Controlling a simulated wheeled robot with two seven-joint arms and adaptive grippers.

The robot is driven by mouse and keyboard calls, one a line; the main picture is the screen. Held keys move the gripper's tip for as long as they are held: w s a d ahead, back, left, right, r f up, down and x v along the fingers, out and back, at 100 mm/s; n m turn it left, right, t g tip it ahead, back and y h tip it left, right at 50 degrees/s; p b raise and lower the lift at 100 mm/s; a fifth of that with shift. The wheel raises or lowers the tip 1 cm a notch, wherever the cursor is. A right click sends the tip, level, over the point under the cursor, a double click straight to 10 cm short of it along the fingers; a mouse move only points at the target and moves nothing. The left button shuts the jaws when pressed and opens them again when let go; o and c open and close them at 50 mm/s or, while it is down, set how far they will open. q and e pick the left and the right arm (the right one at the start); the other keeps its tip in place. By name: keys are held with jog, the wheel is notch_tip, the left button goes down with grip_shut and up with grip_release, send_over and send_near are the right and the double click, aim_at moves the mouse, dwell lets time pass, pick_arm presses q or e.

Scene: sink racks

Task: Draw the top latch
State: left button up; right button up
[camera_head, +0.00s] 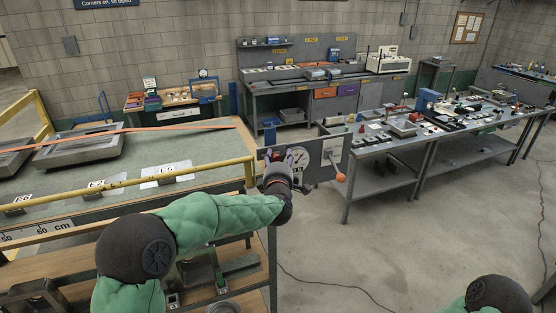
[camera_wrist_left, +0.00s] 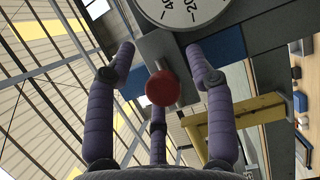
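A red round knob (camera_wrist_left: 160,88) shows in the left wrist view in front of a small grey plate (camera_wrist_left: 158,50), below a white dial; it looks like the latch's knob. My left gripper (camera_wrist_left: 160,58) is open, with purple fingers to either side of the knob and another behind it. I see no finger clearly touching it. In the head view my left gripper (camera_head: 276,162) is at the left part of an upright grey panel (camera_head: 327,158) and hides the knob there. My right gripper is out of view; only part of that arm shows at the lower right.
The panel carries a white dial (camera_head: 299,157) and a lever with an orange ball (camera_head: 340,177). A yellow rail (camera_head: 130,183) edges the bench at left. A long workbench (camera_head: 395,138) with many small items stands at right. The floor between is mostly clear, with a cable on it.

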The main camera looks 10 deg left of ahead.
pick_arm(q)
jog(key=shift+a, duration=0.1)
jog(key=shift+s, duration=0.2)
jog(key=s+d, duration=0.2)
jog(key=s, duration=0.9)
jog(key=shift+s+d, duration=0.25)
notch_tip(320, 180, down, 27)
jog(key=d+m+g+h+b, duration=0.2)
jog(key=m+g+h+b, duration=0.15)
jog(key=m+b, duration=0.4)
jog(key=s+f+m+g+h+b, duration=0.1)
jog(key=s+f+m+g+b, duration=0.35)
jog(key=f, duration=1.05)
jog(key=s+f+g+h+b, duration=0.15)
jog(key=s+f+b, duration=0.55)
jog(key=f, duration=0.9)
jog(key=s+d+f+m+g+b, duration=0.1)
jog(key=s+f+m+g+b, duration=0.2)
jog(key=s+f, duration=0.8)
jog(key=s+d+f+m+g+h+b, duration=0.1)
jog(key=s+d+f+m+g+b, duration=0.1)
jog(key=s+f+g+b, duration=0.2)
jog(key=s+f+b, duration=0.3)
jog(key=s+f, duration=0.3)
jog(key=f, duration=0.2)
jog(key=shift+s+f+m+g, duration=0.35)
jog(key=shift+f+m, duration=0.05)
